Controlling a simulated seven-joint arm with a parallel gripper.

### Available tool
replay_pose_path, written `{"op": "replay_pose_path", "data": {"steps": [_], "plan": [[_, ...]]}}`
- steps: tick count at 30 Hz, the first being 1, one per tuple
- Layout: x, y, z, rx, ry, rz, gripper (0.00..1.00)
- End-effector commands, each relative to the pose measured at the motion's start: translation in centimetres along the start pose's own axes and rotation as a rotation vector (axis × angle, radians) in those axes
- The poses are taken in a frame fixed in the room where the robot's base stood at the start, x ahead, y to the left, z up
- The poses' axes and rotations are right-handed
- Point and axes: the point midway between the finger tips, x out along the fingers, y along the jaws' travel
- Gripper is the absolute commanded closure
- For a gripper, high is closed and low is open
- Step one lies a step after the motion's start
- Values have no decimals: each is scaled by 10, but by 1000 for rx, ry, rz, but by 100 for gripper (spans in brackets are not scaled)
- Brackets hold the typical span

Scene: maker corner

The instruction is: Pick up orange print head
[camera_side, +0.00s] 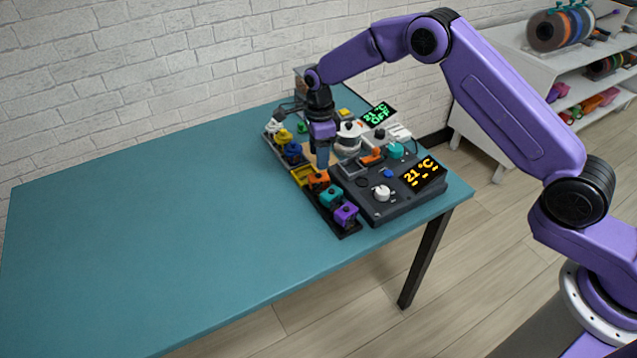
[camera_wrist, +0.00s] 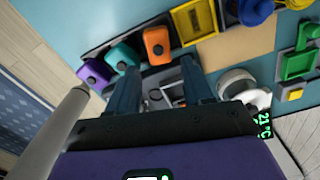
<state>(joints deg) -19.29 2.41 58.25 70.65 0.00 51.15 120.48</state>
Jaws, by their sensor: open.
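The orange print head (camera_side: 317,181) sits in a dark rack between a teal print head (camera_side: 331,196) and a yellow part (camera_side: 302,176). In the wrist view the orange print head (camera_wrist: 157,45) is upper centre, beyond the fingertips. The teal head (camera_wrist: 123,55) and a purple head (camera_wrist: 93,73) are to its left. My gripper (camera_side: 322,160) points down close to the orange head; its open, empty fingers show in the wrist view (camera_wrist: 160,80). The side view does not show clearly how high they are above it.
A dark console (camera_side: 385,195) with a white knob and a 21 °C display stands right of the rack. White, yellow and blue heads (camera_side: 292,149) line its far end. A white round part (camera_side: 348,136) stands behind. The left of the teal table (camera_side: 150,240) is clear.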

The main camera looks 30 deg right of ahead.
Motion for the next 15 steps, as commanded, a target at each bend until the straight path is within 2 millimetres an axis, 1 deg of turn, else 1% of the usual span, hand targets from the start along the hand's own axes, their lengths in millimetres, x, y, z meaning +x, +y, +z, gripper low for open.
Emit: {"op": "replay_pose_path", "data": {"steps": [1, 3, 6, 11, 15], "plan": [[9, 1, 0, 0, 2, 3, 49], [18, 0, 0, 0, 1, 1, 49], [26, 0, 0, 0, 0, 0, 49], [35, 1, 0, 0, 0, 1, 49], [53, 2, 2, 0, 1, 2, 49]]}}
